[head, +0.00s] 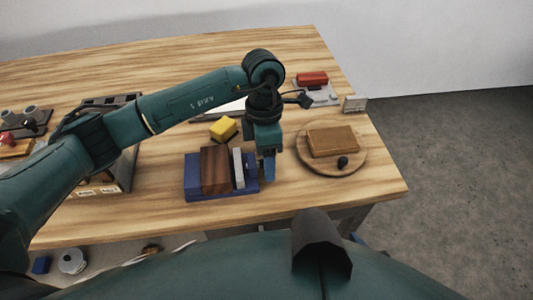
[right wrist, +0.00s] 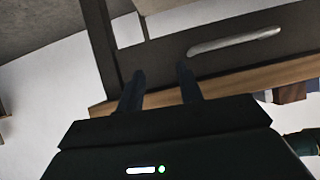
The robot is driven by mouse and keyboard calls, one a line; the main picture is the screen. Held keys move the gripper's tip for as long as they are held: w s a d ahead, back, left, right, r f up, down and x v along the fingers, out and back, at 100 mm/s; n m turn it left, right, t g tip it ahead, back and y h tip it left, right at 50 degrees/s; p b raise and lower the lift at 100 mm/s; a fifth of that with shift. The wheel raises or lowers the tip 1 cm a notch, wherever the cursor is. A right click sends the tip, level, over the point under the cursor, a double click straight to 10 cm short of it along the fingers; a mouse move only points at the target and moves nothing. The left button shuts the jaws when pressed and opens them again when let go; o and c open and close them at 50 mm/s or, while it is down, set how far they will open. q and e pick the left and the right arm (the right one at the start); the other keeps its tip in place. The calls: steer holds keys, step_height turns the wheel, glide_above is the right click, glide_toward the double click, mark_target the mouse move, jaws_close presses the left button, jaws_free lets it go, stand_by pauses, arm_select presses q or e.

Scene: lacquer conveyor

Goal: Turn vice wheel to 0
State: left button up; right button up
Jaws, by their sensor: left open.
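The vice (head: 193,192) stands near the front of the wooden table, with a blue base and a pale grey jaw (head: 238,168). A dark brown wooden block (head: 215,170) sits in it, against the grey jaw. My left gripper (head: 268,178) points down at the right end of the vice, close beside the grey jaw. It is open; whether it touches the vice I cannot tell. The vice wheel is not clearly visible; my left gripper covers that end. My right gripper (right wrist: 160,75) is open and empty in the right wrist view, below the table edge.
A yellow block (head: 223,129) lies behind the vice. The front right corner is clear.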

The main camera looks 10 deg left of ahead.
arm_select(q)
steer(key=shift+c, duration=0.5)
steer(key=c, duration=0.9)
steer(key=t+b, duration=0.2)
steer(key=b, duration=0.1)
steer(key=t+b, duration=0.1)
steer(key=shift+s+f+y+b, duration=0.25)
steer(key=shift+f+y+b, duration=0.05)
steer(key=shift+y+b, duration=0.1)
steer(key=t+b, duration=0.1)
steer(key=b, duration=0.1)
steer(key=shift+s+d+y+b, duration=0.1)
steer(key=shift+y+b, duration=0.2)
steer(key=shift+t+b, duration=0.4)
steer(key=shift+b, duration=0.2)
steer(key=b, duration=0.1)
steer(key=t+b, duration=0.1)
steer(key=b, duration=0.1)
steer(key=shift+s+d+r+t+y, duration=0.1)
steer(key=shift+s+t+y, duration=0.05)
steer(key=shift+t+y, duration=0.15)
steer(key=shift+r, duration=0.1)
arm_select(e)
steer(key=f, duration=0.1)
steer(key=d+f+t, duration=0.1)
steer(key=f+m+t, duration=0.1)
steer(key=shift+s+d, duration=0.15)
steer(key=shift+s, duration=0.2)
